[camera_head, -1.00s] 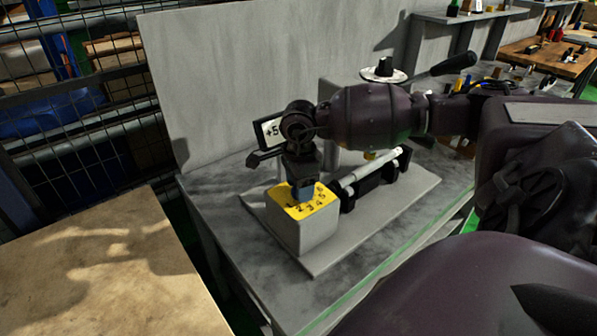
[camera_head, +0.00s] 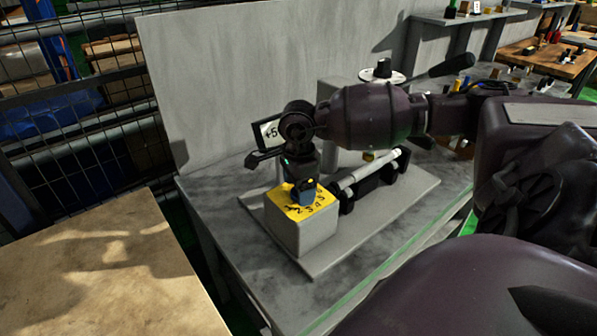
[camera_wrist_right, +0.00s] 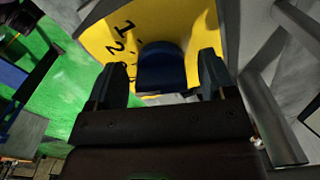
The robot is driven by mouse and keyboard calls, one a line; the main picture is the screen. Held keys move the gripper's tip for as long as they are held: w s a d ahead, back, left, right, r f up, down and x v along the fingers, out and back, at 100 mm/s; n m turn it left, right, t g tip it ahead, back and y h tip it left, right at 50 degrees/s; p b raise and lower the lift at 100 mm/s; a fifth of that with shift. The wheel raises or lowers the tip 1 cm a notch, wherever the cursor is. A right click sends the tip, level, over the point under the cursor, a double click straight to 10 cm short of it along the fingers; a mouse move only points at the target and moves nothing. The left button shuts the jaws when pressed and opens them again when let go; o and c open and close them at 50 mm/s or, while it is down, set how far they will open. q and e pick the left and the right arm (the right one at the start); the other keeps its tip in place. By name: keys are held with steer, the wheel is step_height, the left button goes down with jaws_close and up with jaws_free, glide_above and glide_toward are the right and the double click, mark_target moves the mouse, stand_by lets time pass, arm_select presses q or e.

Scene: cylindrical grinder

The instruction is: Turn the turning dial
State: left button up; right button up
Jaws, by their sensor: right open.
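The turning dial is a dark blue knob (camera_head: 306,196) on the yellow, numbered top (camera_head: 318,206) of a grey box (camera_head: 300,236). My right gripper (camera_head: 302,180) is over the dial, pointing down, and hides part of it. In the right wrist view, the dial (camera_wrist_right: 162,68) stands between the two open fingers of the right gripper (camera_wrist_right: 160,80). A gap shows on both sides, so the fingers look apart from it. The digits 1 and 2 show to the left of the dial there. My left gripper is not in view.
The box stands on the grey base plate (camera_head: 385,220) of the grinder, beside a light cylindrical bar (camera_head: 368,170) on black supports. A small display (camera_head: 268,131) and a grey back panel (camera_head: 215,75) stand behind. A wooden table (camera_head: 100,265) is at the left.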

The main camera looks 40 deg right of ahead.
step_height(320, 180, up, 11)
steer(key=shift+f, duration=0.2)
stand_by(0.7)
steer(key=shift+s, duration=0.1)
